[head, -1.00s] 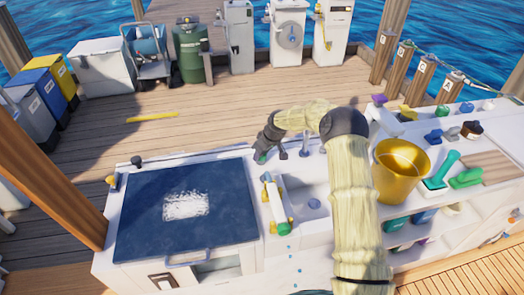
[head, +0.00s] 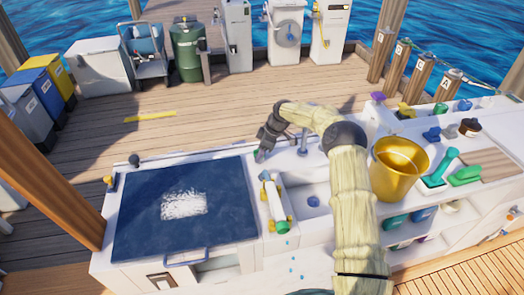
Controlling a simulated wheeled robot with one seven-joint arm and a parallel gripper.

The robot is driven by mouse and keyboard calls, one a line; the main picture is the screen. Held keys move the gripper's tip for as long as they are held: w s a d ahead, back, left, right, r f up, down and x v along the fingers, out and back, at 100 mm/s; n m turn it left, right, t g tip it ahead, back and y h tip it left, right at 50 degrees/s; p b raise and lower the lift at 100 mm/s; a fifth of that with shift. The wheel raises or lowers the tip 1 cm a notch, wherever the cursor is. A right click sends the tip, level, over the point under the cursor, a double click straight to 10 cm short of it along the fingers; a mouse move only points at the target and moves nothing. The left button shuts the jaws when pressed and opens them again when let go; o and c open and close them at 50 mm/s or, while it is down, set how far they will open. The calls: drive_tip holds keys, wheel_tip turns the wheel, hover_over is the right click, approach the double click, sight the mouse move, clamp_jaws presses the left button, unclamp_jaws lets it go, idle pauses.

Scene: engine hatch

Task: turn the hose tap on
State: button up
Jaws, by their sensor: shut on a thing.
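My gripper (head: 262,152) is at the back edge of the white counter, between the dark blue hatch and the sink. It points down and is shut on a small green part (head: 259,157), mostly hidden by the jaws. I cannot tell for sure whether this part is the hose tap's handle. A grey sink faucet (head: 303,146) stands just to the right of my gripper, apart from it.
The dark blue hatch lid (head: 140,215) lies to the left, with a whitish patch on it. A white and green tube-like item (head: 272,200) lies beside the sink (head: 312,200). A gold bucket (head: 398,170) stands to the right of my arm.

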drive_tip(key=shift+w+r, duration=0.15)
drive_tip(key=shift+w, duration=0.05)
drive_tip(key=shift+s+a, duration=0.1)
drive_tip(key=shift+a, duration=0.05)
drive_tip(key=o, duration=1)
drive_tip(key=v, duration=0.7)
drive_tip(key=shift+d+r+b, duration=0.2)
drive_tip(key=shift+d+b, duration=0.05)
drive_tip(key=shift+b, duration=0.15)
